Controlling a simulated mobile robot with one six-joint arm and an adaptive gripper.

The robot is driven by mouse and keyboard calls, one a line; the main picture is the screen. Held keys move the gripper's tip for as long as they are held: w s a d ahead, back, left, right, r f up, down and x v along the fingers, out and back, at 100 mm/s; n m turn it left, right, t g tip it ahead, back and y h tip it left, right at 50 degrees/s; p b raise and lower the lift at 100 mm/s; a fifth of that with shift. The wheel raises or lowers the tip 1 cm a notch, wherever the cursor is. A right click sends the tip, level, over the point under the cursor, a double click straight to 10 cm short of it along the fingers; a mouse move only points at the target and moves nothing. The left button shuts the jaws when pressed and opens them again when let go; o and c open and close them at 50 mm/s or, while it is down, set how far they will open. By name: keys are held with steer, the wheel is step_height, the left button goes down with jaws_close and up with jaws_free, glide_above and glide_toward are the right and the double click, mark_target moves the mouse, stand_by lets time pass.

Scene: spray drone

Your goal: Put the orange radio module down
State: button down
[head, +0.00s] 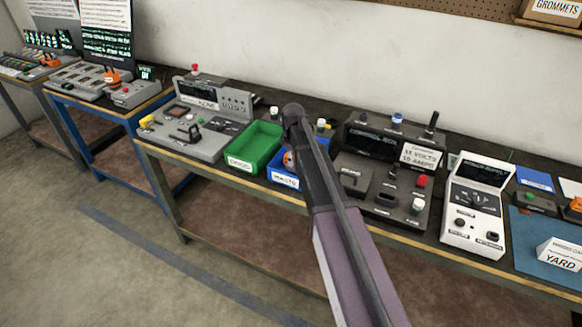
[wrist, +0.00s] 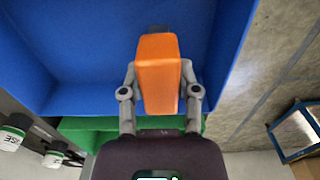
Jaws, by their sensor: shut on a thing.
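The orange radio module (wrist: 158,62) is a block held upright in the wrist view. My gripper (wrist: 158,82) is shut on it, with one grey finger on each side. The module is over the inside of the blue bin (wrist: 228,60); I cannot tell whether it touches the bin's floor. In the head view the blue bin (head: 284,180) stands on the bench, partly behind my arm. My arm mostly hides the gripper and the module there.
A green bin (head: 240,166) stands left of the blue bin. A grey console (head: 205,125) is further left. A dark control box (head: 385,160) with knobs and a lever is close on the right, then a white meter (head: 470,215). The bench's front edge is near the bins.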

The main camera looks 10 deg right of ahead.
steer(key=shift+f+b, duration=0.7)
steer(key=shift+f, duration=0.35)
steer(key=shift+f, duration=0.15)
steer(key=shift+c, duration=1.7)
jaws_free()
steer(key=shift+r, duration=0.2)
step_height(320, 180, up, 12)
steer(key=p, duration=1.2)
